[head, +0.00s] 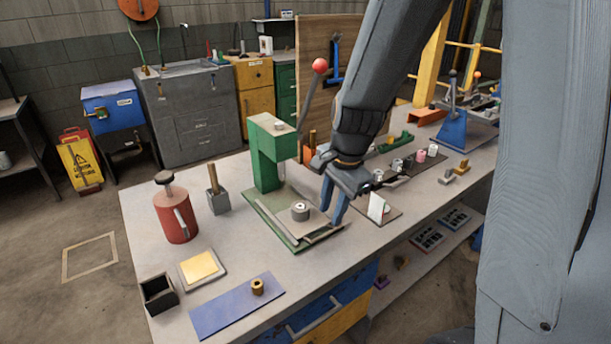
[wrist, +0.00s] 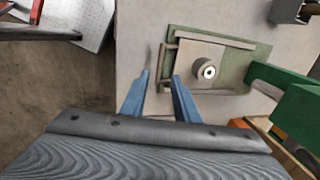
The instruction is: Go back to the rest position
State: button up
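My gripper (head: 333,208) hangs above the workbench, just right of the green arbor press (head: 268,152). In the wrist view its two blue fingers (wrist: 160,80) stand apart with nothing between them. The front edge of the press base shows just beyond the fingertips. A grey cylindrical part with a hole (head: 300,210) sits on the press plate, apart from the fingers; it also shows in the wrist view (wrist: 206,70).
A small white card (head: 377,207) stands close to the right of my gripper. The press lever's red knob (head: 320,66) rises near my arm. A red can (head: 175,217), a blue mat (head: 236,305) with a brass-coloured part (head: 257,287), and a black box (head: 158,294) are at the left.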

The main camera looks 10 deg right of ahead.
jog(key=s+n, duration=1.1)
jog(key=n, duration=0.2)
jog(key=shift+s+g+h, duration=0.2)
jog(key=shift+g+h, duration=0.1)
jog(key=shift+h, duration=0.1)
dwell(1.2)
